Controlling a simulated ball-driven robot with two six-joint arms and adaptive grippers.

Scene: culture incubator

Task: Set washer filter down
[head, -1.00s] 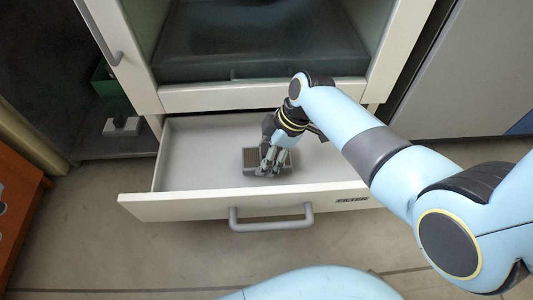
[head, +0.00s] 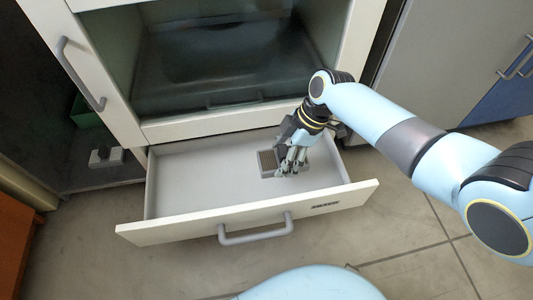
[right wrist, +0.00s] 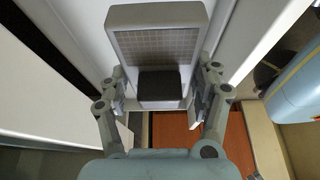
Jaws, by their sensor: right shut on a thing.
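The washer filter (head: 268,162), a grey frame with a fine mesh, shows over the open drawer in the head view. In the right wrist view the filter (right wrist: 158,45) stands upright between the fingers, with a dark block at its lower middle. My right gripper (head: 290,164) is shut on it, one finger at each side. The fingers hide part of the filter in the head view. I cannot tell whether it touches the drawer floor. My left gripper is not in view.
The white drawer (head: 205,185) is pulled out, its floor bare left of the gripper. Its front has a grey handle (head: 255,232). A glass-fronted white cabinet (head: 215,122) stands above it. A grey cabinet (head: 435,60) is at right, an orange-brown unit (head: 15,240) at lower left.

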